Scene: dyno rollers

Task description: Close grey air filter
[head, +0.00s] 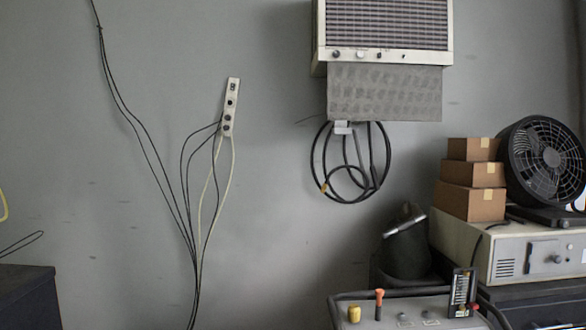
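A flat grey mottled panel (385,93), which looks like the grey air filter, sticks out below the wall-mounted air unit (388,55). The unit is cream-framed with a dark slatted grille and a row of small knobs along its lower front. The panel's top edge meets the unit's bottom; whether it slides or hinges there I cannot tell. Neither of my grippers is in view.
A coiled black cable (350,180) hangs just below the panel. A power strip (230,107) with dangling cables is on the wall at left. A control cart (405,312), stacked cardboard boxes (472,204) and a black fan (545,160) stand at lower right.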

